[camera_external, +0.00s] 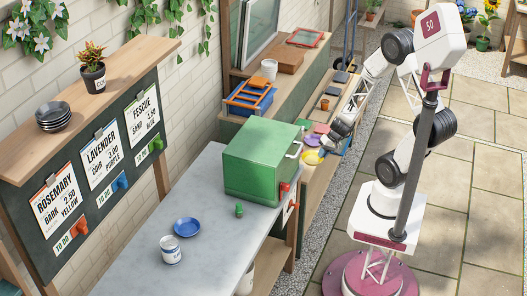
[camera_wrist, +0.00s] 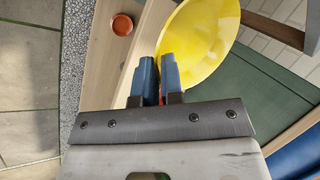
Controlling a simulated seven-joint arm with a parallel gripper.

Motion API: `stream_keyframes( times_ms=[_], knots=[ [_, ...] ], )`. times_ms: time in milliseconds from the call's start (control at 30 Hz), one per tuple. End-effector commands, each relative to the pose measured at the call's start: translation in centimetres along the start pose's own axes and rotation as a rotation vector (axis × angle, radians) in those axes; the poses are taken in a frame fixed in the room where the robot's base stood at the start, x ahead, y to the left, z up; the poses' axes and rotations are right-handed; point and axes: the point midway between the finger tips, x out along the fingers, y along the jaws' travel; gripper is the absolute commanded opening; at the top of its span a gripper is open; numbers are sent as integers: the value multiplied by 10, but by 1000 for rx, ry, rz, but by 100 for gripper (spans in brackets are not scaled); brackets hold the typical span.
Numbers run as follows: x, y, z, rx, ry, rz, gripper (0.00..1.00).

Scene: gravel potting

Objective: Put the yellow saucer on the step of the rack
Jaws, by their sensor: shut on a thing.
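The yellow saucer (camera_external: 311,158) is a shallow round dish by the low wooden bench, to the right of the green box. In the wrist view the yellow saucer (camera_wrist: 208,42) fills the upper middle, tilted in the picture. My gripper (camera_external: 325,149) is at its edge; in the wrist view the two blue-grey fingers (camera_wrist: 159,70) are shut on its near rim. Whether its underside touches the bench cannot be told. A blue frame with orange bars (camera_external: 250,98), which looks like the rack, stands on the wooden counter. Its step cannot be made out clearly.
Pink (camera_external: 321,128) and purple (camera_external: 312,140) saucers lie beside the yellow one. The large green box (camera_external: 262,160) stands close on the left. A small terracotta dish (camera_wrist: 122,25) is on the bench. A blue saucer (camera_external: 187,227) and a white tin (camera_external: 170,249) are on the grey table.

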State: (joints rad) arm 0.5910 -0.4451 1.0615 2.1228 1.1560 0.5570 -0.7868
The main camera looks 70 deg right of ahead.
Motion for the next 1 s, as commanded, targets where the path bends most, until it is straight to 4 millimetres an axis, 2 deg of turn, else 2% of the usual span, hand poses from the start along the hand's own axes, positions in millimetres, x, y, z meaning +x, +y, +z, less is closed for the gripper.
stream_keyframes(
  times_ms=[200, 400, 600, 1000],
  knots=[
    [19, 34, 34, 42, 23, 0, 0],
    [30, 54, 54, 65, 38, -1, 0],
    [35, 63, 64, 74, 44, -2, 0],
    [36, 64, 65, 75, 45, -2, 0]
  ],
)
